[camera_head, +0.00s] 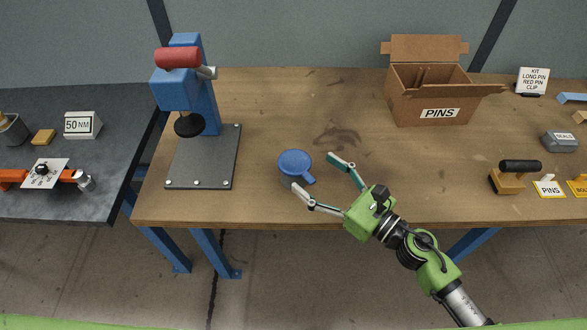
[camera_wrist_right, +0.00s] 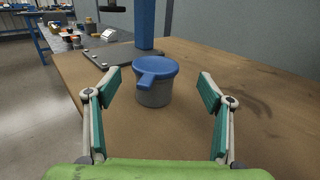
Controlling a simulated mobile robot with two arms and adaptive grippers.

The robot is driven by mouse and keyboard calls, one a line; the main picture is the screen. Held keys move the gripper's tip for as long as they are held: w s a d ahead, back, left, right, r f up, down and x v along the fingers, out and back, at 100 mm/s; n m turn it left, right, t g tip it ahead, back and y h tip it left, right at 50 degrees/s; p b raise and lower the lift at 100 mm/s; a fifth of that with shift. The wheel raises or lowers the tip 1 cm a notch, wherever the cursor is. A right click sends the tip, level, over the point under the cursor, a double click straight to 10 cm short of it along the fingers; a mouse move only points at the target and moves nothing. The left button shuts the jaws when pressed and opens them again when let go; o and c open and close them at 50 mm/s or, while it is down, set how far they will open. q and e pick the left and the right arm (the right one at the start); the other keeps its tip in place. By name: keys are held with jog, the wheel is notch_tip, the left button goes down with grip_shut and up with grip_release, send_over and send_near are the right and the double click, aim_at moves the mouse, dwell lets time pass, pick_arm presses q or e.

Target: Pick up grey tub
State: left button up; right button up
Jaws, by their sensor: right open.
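The grey tub (camera_head: 286,180) stands upright on the wooden table, with a round blue lid (camera_head: 294,162) that has a tab pointing toward my right gripper. In the right wrist view the tub's grey body (camera_wrist_right: 153,97) shows below the lid, between the two fingers in the picture and ahead of the palm. My right gripper (camera_head: 315,173) is open and empty, with its teal-padded fingers spread at the tub's near right side. Whether a finger touches the tub I cannot tell. My left gripper is not in view.
A blue press (camera_head: 205,105) on a dark plate stands left of the tub. An open cardboard box (camera_head: 425,84) marked PINS stands at the back right. A grey SEALS container (camera_head: 559,146) and a black-handled stamp (camera_head: 510,181) are at the right. Table around the tub is clear.

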aim_at(307, 172)
jog(key=shift+w+a+r+p, duration=0.1)
jog(key=shift+w+a+p, duration=0.2)
jog(key=shift+a+p, duration=0.15)
jog(key=x, duration=0.1)
jog(key=p+x, duration=0.1)
jog(key=x, duration=0.1)
jog(key=shift+a+f, duration=0.2)
jog(key=shift+a, duration=0.2)
jog(key=shift+w+a+f, duration=0.1)
jog(key=shift+w+a, duration=0.1)
jog(key=c, duration=1.3)
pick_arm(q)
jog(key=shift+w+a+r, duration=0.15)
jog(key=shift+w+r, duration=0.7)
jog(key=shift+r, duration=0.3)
